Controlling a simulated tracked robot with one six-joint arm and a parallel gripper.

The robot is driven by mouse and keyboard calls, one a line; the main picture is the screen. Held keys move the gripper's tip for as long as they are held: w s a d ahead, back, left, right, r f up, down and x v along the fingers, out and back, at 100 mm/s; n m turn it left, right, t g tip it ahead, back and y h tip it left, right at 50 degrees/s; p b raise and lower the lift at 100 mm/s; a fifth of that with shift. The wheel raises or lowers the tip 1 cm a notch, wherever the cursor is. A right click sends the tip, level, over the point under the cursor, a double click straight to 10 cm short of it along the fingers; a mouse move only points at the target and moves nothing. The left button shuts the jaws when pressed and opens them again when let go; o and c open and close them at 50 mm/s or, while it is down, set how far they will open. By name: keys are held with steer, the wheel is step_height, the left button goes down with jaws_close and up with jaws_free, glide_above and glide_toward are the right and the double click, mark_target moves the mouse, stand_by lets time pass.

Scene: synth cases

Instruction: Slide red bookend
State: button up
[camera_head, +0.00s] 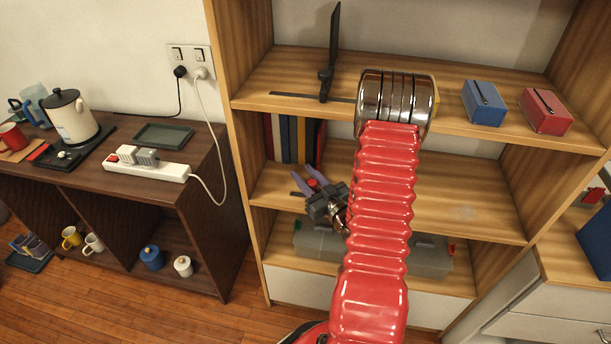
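My gripper (309,175) is over the middle shelf, below a row of books. Its two purple fingers stand apart and point up and left, toward the books. A small red patch (312,183) shows between the fingers; I cannot tell if it is part of the gripper or of another thing. A narrow red upright face (320,142) is at the right end of the books; it may be the red bookend or a book. My red arm hides the shelf just right of it. No clear contact with the gripper shows.
The books (288,138) stand upright at the middle shelf's left end. The shelf right of my arm (465,195) is clear. A black stand (327,75), a blue box (484,103) and a red box (546,110) are on the shelf above. A grey case (320,242) lies below.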

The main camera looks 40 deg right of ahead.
jaws_close()
stand_by(0.4)
